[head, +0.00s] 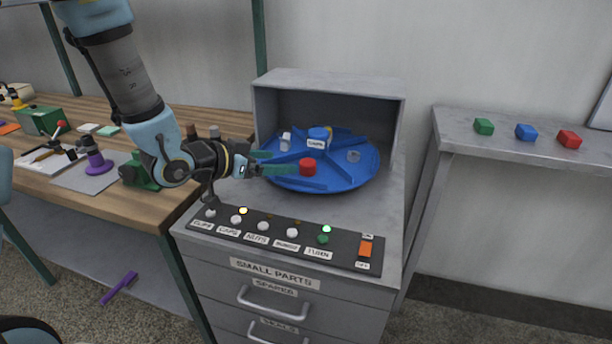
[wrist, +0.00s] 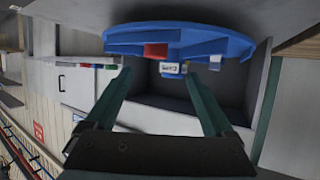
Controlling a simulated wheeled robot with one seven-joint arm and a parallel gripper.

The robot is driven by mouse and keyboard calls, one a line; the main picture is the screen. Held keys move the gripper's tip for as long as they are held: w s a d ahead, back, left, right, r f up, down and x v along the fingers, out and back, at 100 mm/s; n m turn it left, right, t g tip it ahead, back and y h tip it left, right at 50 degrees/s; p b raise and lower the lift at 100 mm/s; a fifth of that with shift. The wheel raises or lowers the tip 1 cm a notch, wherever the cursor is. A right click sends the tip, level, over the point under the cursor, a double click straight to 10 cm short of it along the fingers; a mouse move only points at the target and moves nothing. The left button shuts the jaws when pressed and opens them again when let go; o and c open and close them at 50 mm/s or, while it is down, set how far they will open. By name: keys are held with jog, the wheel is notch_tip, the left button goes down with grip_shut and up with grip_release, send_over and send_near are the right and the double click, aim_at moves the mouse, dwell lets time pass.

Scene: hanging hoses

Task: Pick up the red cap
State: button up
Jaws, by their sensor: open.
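The red cap (head: 308,167) sits on the blue divided turntable (head: 345,180), near its front, inside the open grey housing. In the wrist view, which looks upside down, the red cap (wrist: 155,50) shows on the turntable (wrist: 225,45), beyond and between the fingertips. My gripper (head: 294,163) reaches in from the left, its two teal fingers open and pointing at the cap. In the wrist view my gripper (wrist: 158,73) is open, with nothing between its fingers. Whether a fingertip touches the cap, I cannot tell.
The grey housing (head: 330,78) has a roof and side walls around the turntable. A button panel (head: 290,240) with an orange switch (head: 366,248) lies in front, below my gripper. A wooden bench (head: 215,155) is at left, a shelf (head: 500,145) with coloured blocks at right.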

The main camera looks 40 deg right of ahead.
aim_at(308, 162)
jog(key=x, duration=0.3)
jog(key=s+p+x, duration=0.1)
jog(key=x, duration=0.1)
jog(key=shift+d+r, duration=0.15)
jog(key=shift+r, duration=0.05)
jog(key=shift+p+x, duration=1)
jog(key=shift+x, duration=2)
jog(key=shift+w, duration=0.15)
grip_shut()
